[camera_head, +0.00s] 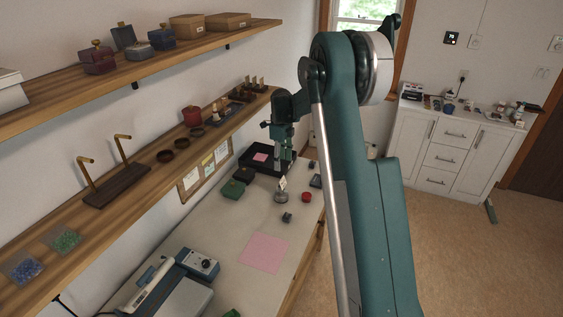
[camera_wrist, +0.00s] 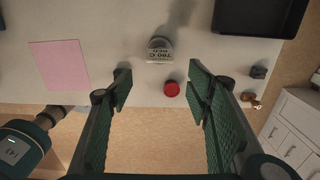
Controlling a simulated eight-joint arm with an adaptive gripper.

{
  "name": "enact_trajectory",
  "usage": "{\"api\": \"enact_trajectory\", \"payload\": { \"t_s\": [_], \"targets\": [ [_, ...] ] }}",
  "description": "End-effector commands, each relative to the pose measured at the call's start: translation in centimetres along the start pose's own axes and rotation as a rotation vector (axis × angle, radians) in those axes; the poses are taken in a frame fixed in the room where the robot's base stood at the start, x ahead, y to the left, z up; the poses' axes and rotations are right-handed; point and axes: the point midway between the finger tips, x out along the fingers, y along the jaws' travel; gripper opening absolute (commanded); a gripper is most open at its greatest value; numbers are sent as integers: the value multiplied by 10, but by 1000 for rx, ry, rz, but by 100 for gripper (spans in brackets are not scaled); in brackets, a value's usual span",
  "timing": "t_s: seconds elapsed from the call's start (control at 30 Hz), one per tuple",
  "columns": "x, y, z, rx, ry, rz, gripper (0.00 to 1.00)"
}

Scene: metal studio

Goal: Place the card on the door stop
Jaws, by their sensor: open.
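A small white card (camera_head: 282,183) with printed lettering stands upright at a round grey metal door stop (camera_head: 281,197) on the bench. In the wrist view the card (camera_wrist: 160,55) shows at the near side of the rounded grey door stop (camera_wrist: 161,43); I cannot tell if it is slotted in or only rests there. My gripper (camera_head: 286,156) is above and beyond them in the head view. In the wrist view its fingers (camera_wrist: 162,88) are wide apart, with nothing between the pads. The card and door stop are apart from the fingers.
A red round item (camera_wrist: 172,88) lies beside the door stop. A black tray (camera_wrist: 260,20) is at the far end. A pink sheet (camera_head: 264,251) lies nearer on the bench. Small dark items (camera_head: 287,217) are close by. A wooden shelf (camera_head: 150,172) runs along the wall.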

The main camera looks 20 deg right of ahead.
Motion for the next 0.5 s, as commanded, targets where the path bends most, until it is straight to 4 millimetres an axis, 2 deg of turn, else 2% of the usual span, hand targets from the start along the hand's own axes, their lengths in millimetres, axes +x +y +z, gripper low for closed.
{"api": "enact_trajectory", "payload": {
  "t_s": [0.33, 0.5],
  "targets": [
    [-2, 1, 0, -5, -1, -1, 49],
    [-13, 8, -1, -40, -6, -8, 49]
  ]
}}
